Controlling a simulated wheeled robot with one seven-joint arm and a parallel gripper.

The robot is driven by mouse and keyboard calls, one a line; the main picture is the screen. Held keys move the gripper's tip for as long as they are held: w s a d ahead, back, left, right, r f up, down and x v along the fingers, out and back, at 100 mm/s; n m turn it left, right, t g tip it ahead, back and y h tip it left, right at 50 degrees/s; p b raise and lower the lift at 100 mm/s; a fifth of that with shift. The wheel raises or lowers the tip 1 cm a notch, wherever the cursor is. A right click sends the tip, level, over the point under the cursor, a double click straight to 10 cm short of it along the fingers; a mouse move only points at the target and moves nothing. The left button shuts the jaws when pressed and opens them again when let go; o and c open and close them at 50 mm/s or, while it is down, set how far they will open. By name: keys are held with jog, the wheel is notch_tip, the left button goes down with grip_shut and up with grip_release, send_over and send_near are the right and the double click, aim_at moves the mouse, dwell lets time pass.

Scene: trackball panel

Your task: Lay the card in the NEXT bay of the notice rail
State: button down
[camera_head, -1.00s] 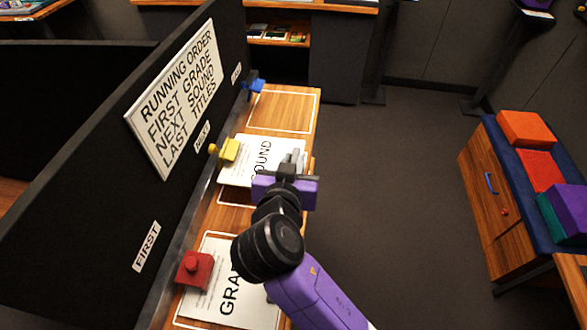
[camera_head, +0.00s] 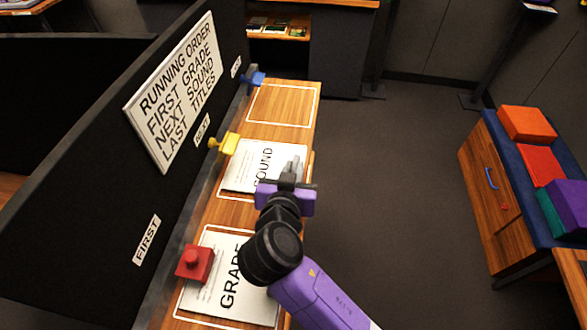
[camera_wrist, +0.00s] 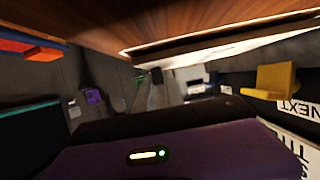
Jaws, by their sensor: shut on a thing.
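The white card reading "SOUND" (camera_head: 244,170) lies over the NEXT bay of the notice rail (camera_head: 234,197), beside the yellow clip (camera_head: 223,144). Its edge is a pale strip in the wrist view (camera_wrist: 255,38). My gripper (camera_head: 292,168) is shut on the card's right edge. I cannot tell whether the card rests flat on the wood or hovers just above it. The NEXT label (camera_head: 202,130) is on the dark panel above; it also shows in the wrist view (camera_wrist: 296,108). The yellow clip shows there too (camera_wrist: 274,82).
The card reading "GRADE" (camera_head: 207,290) lies in the FIRST bay by the red clip (camera_head: 195,264). The far bay (camera_head: 283,105) by the blue clip (camera_head: 253,79) is empty. The running order sign (camera_head: 175,92) hangs on the panel. Open floor lies right.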

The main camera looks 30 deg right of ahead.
jog(key=c, duration=1.4)
grip_release()
jog(key=shift+c, duration=0.2)
jog(key=shift+r+p, duration=0.6)
jog(key=shift+p, duration=0.1)
jog(key=b+v, duration=0.2)
jog(key=v, duration=1)
